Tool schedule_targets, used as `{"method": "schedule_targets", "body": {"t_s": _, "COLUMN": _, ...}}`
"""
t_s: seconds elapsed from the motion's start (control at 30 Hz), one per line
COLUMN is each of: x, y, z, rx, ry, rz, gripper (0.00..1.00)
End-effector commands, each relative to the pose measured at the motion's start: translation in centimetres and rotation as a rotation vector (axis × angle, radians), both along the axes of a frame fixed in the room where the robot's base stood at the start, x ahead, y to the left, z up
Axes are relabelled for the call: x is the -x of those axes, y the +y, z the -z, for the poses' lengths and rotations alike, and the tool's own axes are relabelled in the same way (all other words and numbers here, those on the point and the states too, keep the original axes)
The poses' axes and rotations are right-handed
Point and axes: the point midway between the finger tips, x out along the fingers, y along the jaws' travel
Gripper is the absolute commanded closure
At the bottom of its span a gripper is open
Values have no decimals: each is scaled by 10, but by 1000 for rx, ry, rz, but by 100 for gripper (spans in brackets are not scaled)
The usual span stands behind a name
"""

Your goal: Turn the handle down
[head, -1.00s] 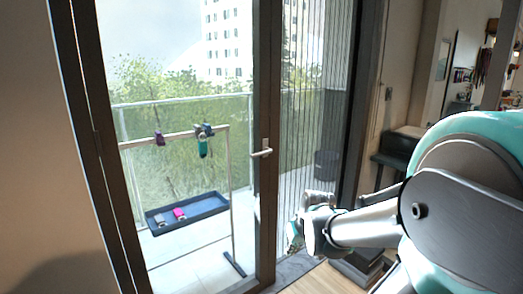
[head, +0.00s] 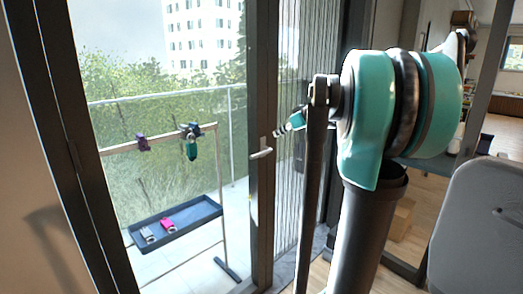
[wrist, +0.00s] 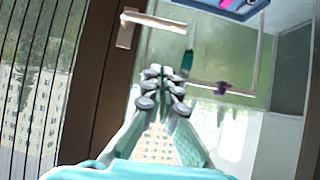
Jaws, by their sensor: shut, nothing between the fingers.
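The light-coloured door handle (head: 262,153) sits on the dark frame of the glass door. Its lever points left, about level with a slight downward slope in the head view. In the wrist view the handle (wrist: 155,20) shows at the top, its lever running right from its plate. My gripper (head: 278,132) is just above and to the right of the handle in the head view, partly hidden behind my arm. In the wrist view my gripper (wrist: 163,73) is shut and empty, its fingertips apart from the lever in the picture.
Behind the glass, a rack (head: 160,137) carries a purple item (head: 143,143) and a teal item (head: 192,149). A blue tray (head: 195,211) on the balcony holds pink and grey things. A ribbed panel (head: 283,60) stands right of the door frame.

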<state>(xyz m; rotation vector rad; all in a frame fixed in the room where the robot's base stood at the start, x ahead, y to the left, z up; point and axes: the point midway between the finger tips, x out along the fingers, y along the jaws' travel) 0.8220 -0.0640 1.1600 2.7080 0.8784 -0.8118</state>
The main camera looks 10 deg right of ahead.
Motion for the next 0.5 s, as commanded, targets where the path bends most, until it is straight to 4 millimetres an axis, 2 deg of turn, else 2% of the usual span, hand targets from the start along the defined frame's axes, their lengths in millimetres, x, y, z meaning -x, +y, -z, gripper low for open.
{"method": "schedule_targets", "body": {"t_s": 0.27, "x": -5, "y": 5, "z": 5, "rx": 0, "ry": 1, "rz": -2, "gripper": 100}}
{"method": "schedule_targets", "body": {"t_s": 0.5, "x": -31, "y": 24, "z": 26, "rx": 0, "ry": 1, "rz": -3, "gripper": 100}}
